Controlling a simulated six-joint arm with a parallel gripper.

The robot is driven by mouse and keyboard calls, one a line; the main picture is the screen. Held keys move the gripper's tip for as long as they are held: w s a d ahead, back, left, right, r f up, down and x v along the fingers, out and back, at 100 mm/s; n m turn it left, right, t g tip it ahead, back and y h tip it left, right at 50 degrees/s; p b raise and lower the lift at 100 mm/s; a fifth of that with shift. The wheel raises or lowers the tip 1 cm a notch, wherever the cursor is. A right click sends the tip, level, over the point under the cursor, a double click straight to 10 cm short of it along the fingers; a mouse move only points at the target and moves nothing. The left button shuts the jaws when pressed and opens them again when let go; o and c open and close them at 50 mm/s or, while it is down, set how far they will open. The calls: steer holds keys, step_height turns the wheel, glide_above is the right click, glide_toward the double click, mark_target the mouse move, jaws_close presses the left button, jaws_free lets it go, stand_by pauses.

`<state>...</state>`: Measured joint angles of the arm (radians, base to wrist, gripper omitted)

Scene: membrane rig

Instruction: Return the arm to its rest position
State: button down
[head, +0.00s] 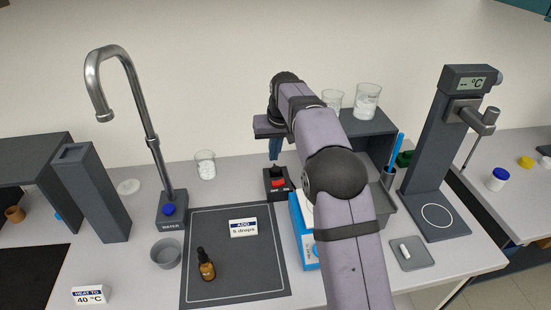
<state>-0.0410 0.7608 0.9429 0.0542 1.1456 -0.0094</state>
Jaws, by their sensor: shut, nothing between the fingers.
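My arm (345,225) reaches from the bottom right up toward the back of the bench and bends over at the top. My gripper (275,157) points down just above a black box with a red switch (278,183). Its blue fingers are shut and hold nothing. Whether the fingertips touch the box cannot be told. My arm hides part of a blue-sided device (308,248) and of the dark shelf behind it.
A tall tap (150,140), a grey bowl (166,254) and a dropper bottle (206,264) on a dark mat (240,285) are left. A beaker (205,165) stands behind. Glassware tops the shelf (375,122); a thermometer stand (440,150) is right.

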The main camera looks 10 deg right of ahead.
stand_by(0.5)
steer(key=s+d+f+g, duration=0.1)
steer(key=s+f, duration=0.2)
steer(key=s, duration=1)
steer(key=s+d+f+g, duration=0.1)
steer(key=s+f, duration=0.3)
steer(key=s, duration=0.8)
steer(key=s+d+f+g, duration=0.1)
steer(key=s+f, duration=0.2)
steer(key=s, duration=1)
steer(key=shift+s+d+f+h, duration=0.15)
steer(key=shift+s+d+h, duration=0.15)
steer(key=shift+d+h, duration=0.1)
